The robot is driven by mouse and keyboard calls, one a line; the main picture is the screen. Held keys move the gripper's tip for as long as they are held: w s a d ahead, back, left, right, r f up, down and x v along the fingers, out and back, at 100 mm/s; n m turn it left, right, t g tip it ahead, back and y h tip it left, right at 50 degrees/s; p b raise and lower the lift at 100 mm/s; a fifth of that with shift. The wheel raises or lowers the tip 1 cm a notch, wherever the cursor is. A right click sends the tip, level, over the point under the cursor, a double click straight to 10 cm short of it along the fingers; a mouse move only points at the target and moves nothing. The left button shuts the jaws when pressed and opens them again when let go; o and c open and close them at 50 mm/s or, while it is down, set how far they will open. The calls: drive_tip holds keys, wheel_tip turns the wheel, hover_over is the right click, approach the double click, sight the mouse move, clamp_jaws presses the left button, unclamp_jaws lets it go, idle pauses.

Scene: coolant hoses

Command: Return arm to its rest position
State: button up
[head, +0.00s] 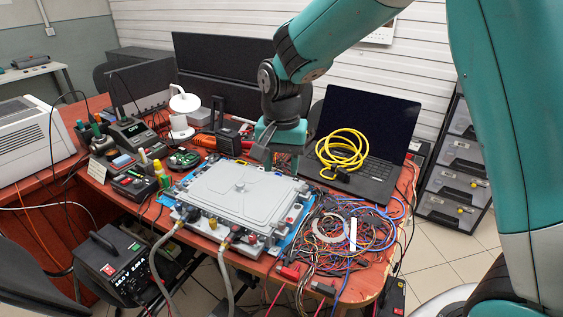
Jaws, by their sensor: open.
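My gripper (277,154) hangs from my teal arm above the back right part of a grey metal unit (232,192). It points downward and is open, with nothing seen between its fingers. The grey unit lies flat on a blue mat (290,236) on the reddish table. Two grey coolant hoses run from its front edge: the left hose (157,262) and the right hose (224,272) both hang down past the table's front. Whether the gripper touches the unit cannot be told.
A laptop (358,138) with a coiled yellow cable (342,152) stands right of the gripper. A tangle of wires (350,235) covers the table's right end. A white lamp (184,103) and several tools stand at left. A black power supply (115,265) is below.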

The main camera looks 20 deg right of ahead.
idle(0.4)
drive_tip(key=s+a+r+n+y, duration=0.1)
drive_tip(key=s+r+n, duration=0.2)
drive_tip(key=s, duration=0.5)
drive_tip(key=s+a+r+n+y, duration=0.1)
drive_tip(key=s+a+r+n, duration=0.1)
drive_tip(key=s+n, duration=0.4)
drive_tip(key=s+a+r+n+y, duration=0.1)
drive_tip(key=s+r+n+y, duration=0.1)
drive_tip(key=s, duration=0.9)
drive_tip(key=r+n, duration=0.1)
drive_tip(key=n, duration=0.1)
drive_tip(key=shift+a+r+n, duration=0.3)
drive_tip(key=shift+a, duration=0.05)
